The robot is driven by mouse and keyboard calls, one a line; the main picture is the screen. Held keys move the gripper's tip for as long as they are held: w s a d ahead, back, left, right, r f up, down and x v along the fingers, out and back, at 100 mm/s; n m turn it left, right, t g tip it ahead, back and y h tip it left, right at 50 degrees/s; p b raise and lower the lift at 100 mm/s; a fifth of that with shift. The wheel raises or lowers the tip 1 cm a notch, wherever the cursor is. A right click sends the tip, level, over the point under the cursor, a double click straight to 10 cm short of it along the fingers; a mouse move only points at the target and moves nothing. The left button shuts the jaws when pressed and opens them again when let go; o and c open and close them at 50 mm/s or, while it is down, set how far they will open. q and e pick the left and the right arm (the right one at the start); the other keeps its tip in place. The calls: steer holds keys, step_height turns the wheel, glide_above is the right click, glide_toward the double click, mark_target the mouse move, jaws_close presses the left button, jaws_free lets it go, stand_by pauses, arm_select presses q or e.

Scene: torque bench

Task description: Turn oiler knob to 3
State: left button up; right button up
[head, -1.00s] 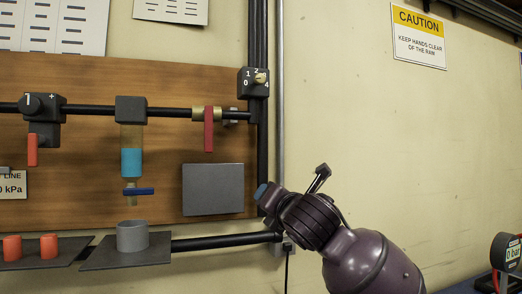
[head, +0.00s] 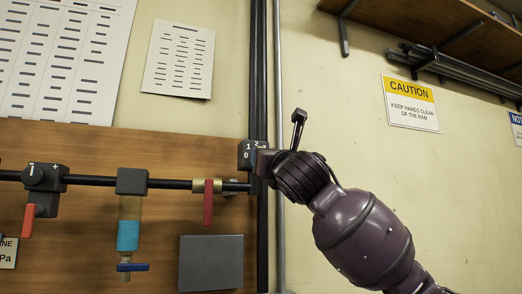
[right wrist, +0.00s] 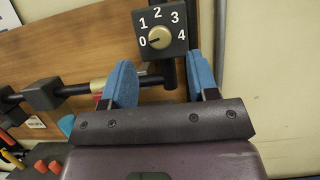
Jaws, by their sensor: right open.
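A dark box with a dial numbered 0 to 4 (right wrist: 178,48) shows at the top of the right wrist view. Its round brass knob (right wrist: 159,37) has a dark pointer mark facing left, toward 0. In the head view the box (head: 246,152) is partly hidden behind my right gripper (head: 264,164). In the right wrist view my right gripper (right wrist: 163,76) is open and empty, its blue fingertips below the knob, one to each side. The fingers do not hold the knob. My left gripper is not in view.
A black pipe (head: 97,181) runs across the wooden board, carrying a reservoir with blue liquid (head: 128,236) and a red lever (head: 208,203). A grey plate (head: 211,263) is below. Vertical pipes (head: 279,80) stand right of the dial box. A shelf (head: 440,25) is upper right.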

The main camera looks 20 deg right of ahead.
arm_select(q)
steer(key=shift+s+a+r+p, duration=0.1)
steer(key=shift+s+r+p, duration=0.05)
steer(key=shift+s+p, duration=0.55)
arm_select(e)
steer(key=x, duration=0.5)
steer(key=shift+w+r, duration=0.15)
steer(key=shift+w, duration=0.25)
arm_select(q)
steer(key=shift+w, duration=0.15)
arm_select(e)
steer(key=shift+c, duration=0.5)
steer(key=c, duration=0.8)
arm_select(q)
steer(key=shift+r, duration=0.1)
arm_select(e)
steer(key=shift+m, duration=0.3)
